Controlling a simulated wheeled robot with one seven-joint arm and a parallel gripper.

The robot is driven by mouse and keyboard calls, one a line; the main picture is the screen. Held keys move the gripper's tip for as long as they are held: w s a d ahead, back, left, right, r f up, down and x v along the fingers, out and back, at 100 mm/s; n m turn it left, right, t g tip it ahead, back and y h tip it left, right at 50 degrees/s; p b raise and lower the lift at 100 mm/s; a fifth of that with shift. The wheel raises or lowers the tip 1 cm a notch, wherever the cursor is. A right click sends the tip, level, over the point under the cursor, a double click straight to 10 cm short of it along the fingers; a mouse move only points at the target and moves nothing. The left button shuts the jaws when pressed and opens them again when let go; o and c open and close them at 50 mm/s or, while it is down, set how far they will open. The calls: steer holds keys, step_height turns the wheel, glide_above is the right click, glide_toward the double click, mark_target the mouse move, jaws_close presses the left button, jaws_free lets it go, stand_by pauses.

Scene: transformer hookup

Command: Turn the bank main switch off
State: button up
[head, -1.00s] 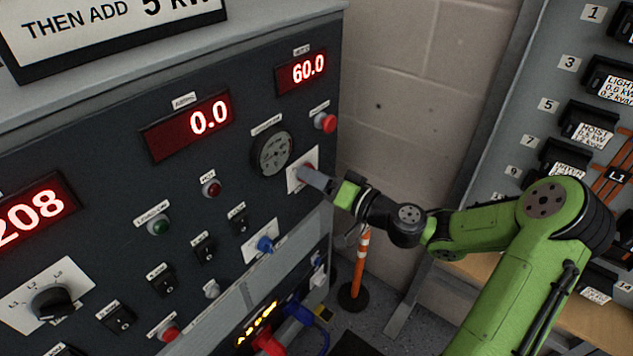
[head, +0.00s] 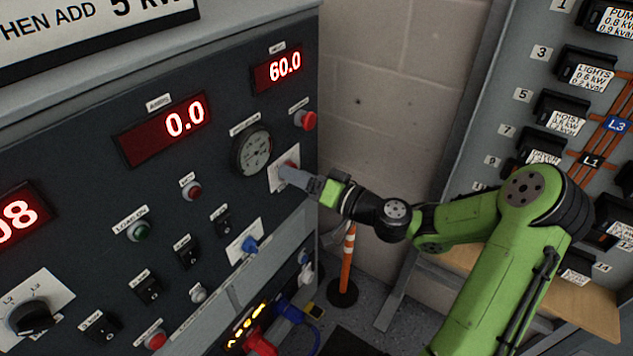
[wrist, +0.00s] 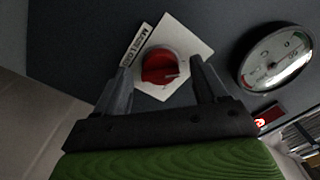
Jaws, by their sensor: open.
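A red rotary switch (wrist: 160,66) sits on a white square plate (wrist: 196,43) on the dark panel, with a small label beside it that is hard to read. A pale mark on the knob points right in the wrist view. In the head view the white plate (head: 277,180) is at the panel's right side, its knob mostly hidden by my gripper (head: 287,173). My gripper is open, with one finger on each side of the red knob in the wrist view (wrist: 161,72). I cannot tell whether the fingers touch it.
A round gauge (head: 253,151) is close to the plate, and a red button (head: 306,120) is above right. A blue knob (head: 250,246) is below. A striped post (head: 347,262) and a breaker rack (head: 490,110) stand to the right.

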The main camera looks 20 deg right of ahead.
steer(key=p+v, duration=0.2)
steer(key=v, duration=1.3)
steer(key=shift+s, duration=0.1)
